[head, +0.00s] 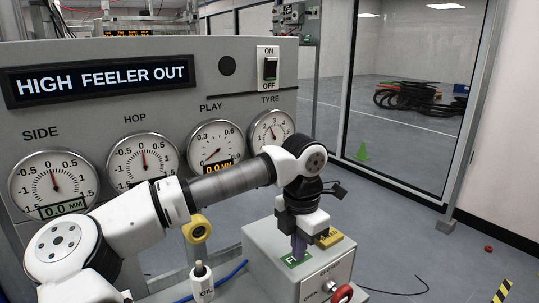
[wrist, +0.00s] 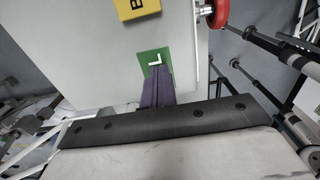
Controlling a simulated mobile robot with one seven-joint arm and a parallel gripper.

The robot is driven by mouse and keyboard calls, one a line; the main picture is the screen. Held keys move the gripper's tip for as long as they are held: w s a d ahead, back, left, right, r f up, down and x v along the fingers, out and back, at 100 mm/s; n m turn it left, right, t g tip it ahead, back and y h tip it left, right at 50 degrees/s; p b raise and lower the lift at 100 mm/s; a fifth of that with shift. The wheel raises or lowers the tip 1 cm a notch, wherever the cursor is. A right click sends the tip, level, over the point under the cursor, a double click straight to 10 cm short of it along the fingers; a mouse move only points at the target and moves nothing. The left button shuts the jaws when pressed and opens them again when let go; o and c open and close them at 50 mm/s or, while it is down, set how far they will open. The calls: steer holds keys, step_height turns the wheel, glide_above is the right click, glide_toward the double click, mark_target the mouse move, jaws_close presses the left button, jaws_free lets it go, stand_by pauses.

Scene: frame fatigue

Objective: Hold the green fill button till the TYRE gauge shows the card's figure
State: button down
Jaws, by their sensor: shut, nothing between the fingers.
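The TYRE gauge (head: 270,130) is at the right of the grey panel in the head view, partly covered by my arm. Its needle seems to point up near the middle of the scale; I cannot read an exact figure. The green fill plate (head: 292,261) with white letters lies on top of a grey box; it also shows in the wrist view (wrist: 153,58). My gripper (head: 299,257) points down, its purple fingers shut with nothing between them, tips at the green plate (wrist: 156,76). They hide part of its lettering; I cannot tell whether they press it. No card is readable.
A yellow block (head: 329,239) stands beside the green plate on the grey box (head: 265,243). A red knob (head: 342,293) juts from the box's front. A white OIL bottle (head: 201,281) stands left of the box.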

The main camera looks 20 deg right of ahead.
steer(key=shift+s+f, duration=0.2)
steer(key=shift+f, duration=0.1)
stand_by(0.6)
steer(key=shift+r+p, duration=0.35)
step_height(320, 180, up, 14)
steer(key=shift+w, duration=0.2)
